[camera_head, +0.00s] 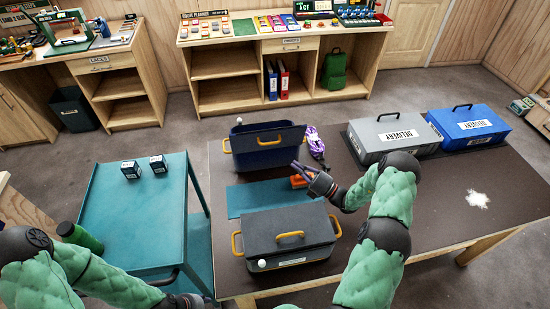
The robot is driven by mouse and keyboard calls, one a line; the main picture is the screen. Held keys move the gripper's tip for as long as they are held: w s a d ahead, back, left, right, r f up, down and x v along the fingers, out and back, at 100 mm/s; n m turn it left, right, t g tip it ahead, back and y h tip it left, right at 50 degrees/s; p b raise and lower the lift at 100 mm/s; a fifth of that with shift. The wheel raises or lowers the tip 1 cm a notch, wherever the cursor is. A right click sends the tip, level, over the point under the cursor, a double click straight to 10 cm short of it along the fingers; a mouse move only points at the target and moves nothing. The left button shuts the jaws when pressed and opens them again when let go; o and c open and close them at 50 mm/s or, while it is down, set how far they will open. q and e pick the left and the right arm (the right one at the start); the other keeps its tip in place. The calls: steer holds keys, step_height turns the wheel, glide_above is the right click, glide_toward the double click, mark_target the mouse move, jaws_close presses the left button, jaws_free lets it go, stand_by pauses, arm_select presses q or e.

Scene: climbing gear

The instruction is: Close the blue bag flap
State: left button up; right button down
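The blue bag (262,158) is a dark navy box with yellow handles at the back left of the dark table. That panel seems to be the flap. My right gripper (298,168) is in front of the bag's right front corner, its fingers pointing up and left. I cannot tell if it touches the bag or how far its fingers are apart. My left gripper (188,301) is low at the bottom edge, mostly cut off, away from the bag.
An orange item (299,182) lies by my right gripper. Purple gear (315,143) lies right of the blue bag. Grey (385,150) and blue (470,140) delivery boxes stand right.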

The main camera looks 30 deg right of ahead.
steer(key=f+x, duration=0.1)
steer(key=x, duration=0.8)
steer(key=shift+w+a+b, duration=0.25)
steer(key=shift+w+b, duration=0.05)
steer(key=shift+w, duration=0.15)
